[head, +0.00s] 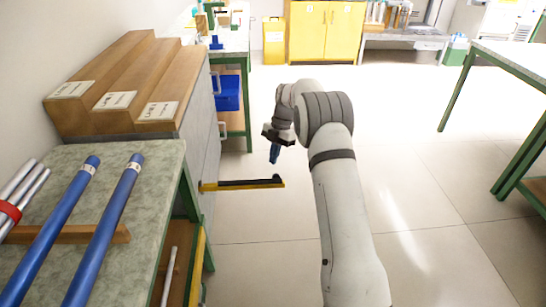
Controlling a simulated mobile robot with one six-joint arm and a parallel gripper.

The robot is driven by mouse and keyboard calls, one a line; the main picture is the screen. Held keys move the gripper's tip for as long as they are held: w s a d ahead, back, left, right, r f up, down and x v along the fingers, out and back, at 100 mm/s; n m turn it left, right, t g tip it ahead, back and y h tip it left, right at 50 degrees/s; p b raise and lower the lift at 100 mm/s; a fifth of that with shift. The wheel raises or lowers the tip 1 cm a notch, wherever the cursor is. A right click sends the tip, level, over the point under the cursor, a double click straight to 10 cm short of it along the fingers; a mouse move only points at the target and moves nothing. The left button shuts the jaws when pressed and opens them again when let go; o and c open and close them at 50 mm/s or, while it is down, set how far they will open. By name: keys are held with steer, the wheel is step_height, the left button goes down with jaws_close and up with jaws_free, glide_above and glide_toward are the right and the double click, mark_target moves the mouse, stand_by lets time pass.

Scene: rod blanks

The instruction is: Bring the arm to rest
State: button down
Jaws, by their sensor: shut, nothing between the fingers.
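My arm (345,215) reaches forward from the bottom of the head view, over the open floor. It is bent at the elbow, at the far end of the long link. My gripper (275,153) hangs at the left of the elbow and points down. Its fingers look small and dark blue, close together, with nothing held between them. It is right of the cabinet and appears just above and beyond the end of a yellow and black bar, apart from it as far as I can tell.
The yellow and black bar (243,184) juts out from the grey cabinet (203,140). Blue rods (107,225) lie on a rack on the left bench (150,160), with silver rods beside them. A stepped wooden stand (130,75) is behind. The floor (430,190) at right is clear, up to a green-legged table (515,60).

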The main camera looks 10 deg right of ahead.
stand_by(0.3)
steer(key=s+d+r+m+t+h+p, duration=0.1)
steer(key=s+r+m+p, duration=0.3)
steer(key=s+r+m, duration=0.6)
steer(key=s+d+r+m+t+h+p, duration=0.1)
steer(key=s+d+r+m+t+p, duration=0.2)
steer(key=s+r, duration=0.75)
steer(key=s+r+m+p, duration=0.3)
steer(key=s+r+m, duration=0.2)
steer(key=s+m, duration=0.2)
steer(key=s+d+r+m+t+p, duration=0.1)
steer(key=s+r+m+p, duration=0.3)
steer(key=s, duration=0.7)
steer(key=m, duration=0.2)
steer(key=shift+s+r+m+t+h+p, duration=0.3)
steer(key=shift+s+r+m+h, duration=0.1)
